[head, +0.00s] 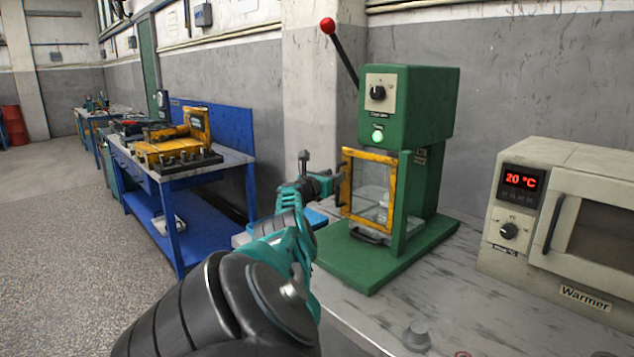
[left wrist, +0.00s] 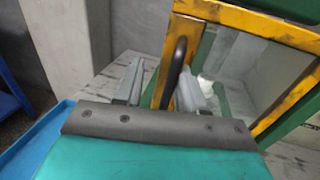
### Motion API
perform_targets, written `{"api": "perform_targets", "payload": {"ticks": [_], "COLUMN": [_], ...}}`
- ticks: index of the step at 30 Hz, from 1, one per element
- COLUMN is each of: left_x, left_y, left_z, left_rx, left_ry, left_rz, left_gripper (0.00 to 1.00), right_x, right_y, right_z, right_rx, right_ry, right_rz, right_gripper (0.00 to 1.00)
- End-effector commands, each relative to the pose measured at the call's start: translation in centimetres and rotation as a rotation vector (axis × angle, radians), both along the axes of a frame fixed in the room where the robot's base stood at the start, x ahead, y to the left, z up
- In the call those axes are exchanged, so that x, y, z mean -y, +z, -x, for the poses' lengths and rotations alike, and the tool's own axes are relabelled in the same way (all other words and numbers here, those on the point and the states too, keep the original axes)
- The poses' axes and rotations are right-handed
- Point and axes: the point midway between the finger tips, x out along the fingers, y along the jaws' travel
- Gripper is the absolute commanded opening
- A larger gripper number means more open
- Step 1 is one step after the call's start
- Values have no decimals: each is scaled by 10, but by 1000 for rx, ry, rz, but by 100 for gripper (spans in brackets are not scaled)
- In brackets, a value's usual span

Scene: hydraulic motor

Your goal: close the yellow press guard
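The yellow press guard (head: 396,197) is a yellow frame with a clear pane on the front of the green press (head: 408,110). It also shows in the left wrist view (left wrist: 225,17). Its black handle (head: 341,187) is on the guard's left side. My left gripper (head: 331,184) is at that handle. In the left wrist view, the fingers of my left gripper (left wrist: 160,88) are apart, with the handle (left wrist: 175,70) between them, closer to the right finger. I cannot tell how far the guard stands open. My right gripper is not in view.
A cream warmer (head: 545,200) reading 20 °C stands on the worktable (head: 450,295) to the right. A grey knob (head: 416,335) is near the front. A red-knobbed lever (head: 340,50) rises from the press. A blue workbench (head: 185,215) stands to the left.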

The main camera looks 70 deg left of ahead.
Motion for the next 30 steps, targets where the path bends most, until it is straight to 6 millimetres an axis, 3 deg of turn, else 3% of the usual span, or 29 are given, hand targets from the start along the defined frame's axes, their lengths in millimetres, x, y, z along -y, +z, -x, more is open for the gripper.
{"api": "perform_targets", "payload": {"ticks": [1,8,15,30], "left_x": [2,14,30,63], "left_y": [5,5,3,0], "left_z": [2,18,40,87], "left_rx": [-3,-7,-6,-5], "left_ry": [0,2,5,14], "left_rz": [1,2,0,-5], "left_gripper": [38,38,38,38], "right_x": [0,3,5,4], "right_y": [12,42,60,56], "right_z": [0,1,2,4], "right_rx": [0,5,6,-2], "right_ry": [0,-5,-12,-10], "right_rz": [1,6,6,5], "right_gripper": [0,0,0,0]}}
